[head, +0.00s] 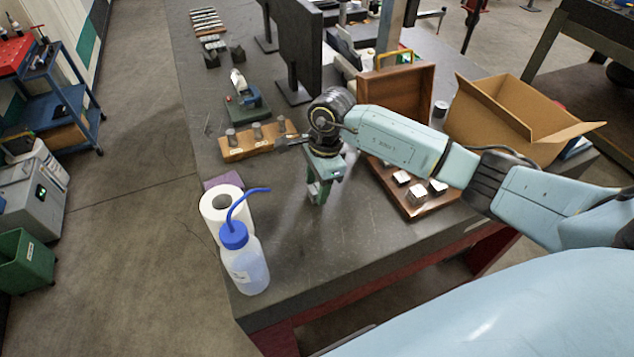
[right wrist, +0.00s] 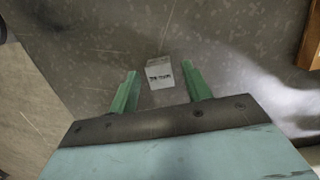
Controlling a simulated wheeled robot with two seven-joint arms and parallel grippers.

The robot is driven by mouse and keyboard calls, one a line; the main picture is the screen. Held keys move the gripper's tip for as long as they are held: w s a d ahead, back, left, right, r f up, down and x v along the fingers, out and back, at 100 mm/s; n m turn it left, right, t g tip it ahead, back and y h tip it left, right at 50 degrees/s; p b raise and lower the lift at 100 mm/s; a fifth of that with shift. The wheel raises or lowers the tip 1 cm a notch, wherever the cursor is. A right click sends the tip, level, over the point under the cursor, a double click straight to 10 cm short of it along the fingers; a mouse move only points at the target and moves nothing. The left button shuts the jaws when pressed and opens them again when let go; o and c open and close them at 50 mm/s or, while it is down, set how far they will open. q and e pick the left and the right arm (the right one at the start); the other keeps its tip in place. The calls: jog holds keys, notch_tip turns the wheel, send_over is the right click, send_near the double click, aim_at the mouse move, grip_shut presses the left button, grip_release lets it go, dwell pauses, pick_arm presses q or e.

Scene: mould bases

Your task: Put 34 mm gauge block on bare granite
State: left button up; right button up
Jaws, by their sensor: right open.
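A small pale gauge block (right wrist: 160,75) with a dark label lies on the grey speckled surface in the right wrist view. The label ends in "mm"; its number is too blurred to read surely. My right gripper (right wrist: 161,90) is open, its green fingers apart, with the block between and just beyond the tips, not clasped. In the head view the right gripper (head: 318,194) points down over the grey granite top (head: 330,255); the block is hidden there. My left gripper is not in view.
A wooden case (head: 400,92) with several metal blocks (head: 417,194) lies right of the gripper. A wash bottle (head: 243,262) and paper roll (head: 222,205) stand front left; a wooden stand (head: 257,142) is behind. An open cardboard box (head: 510,115) is at right. The front middle is clear.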

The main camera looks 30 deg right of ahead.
notch_tip(320, 180, up, 12)
jog(key=d, duration=0.1)
jog(key=shift+d+b, duration=0.4)
jog(key=shift+s, duration=0.1)
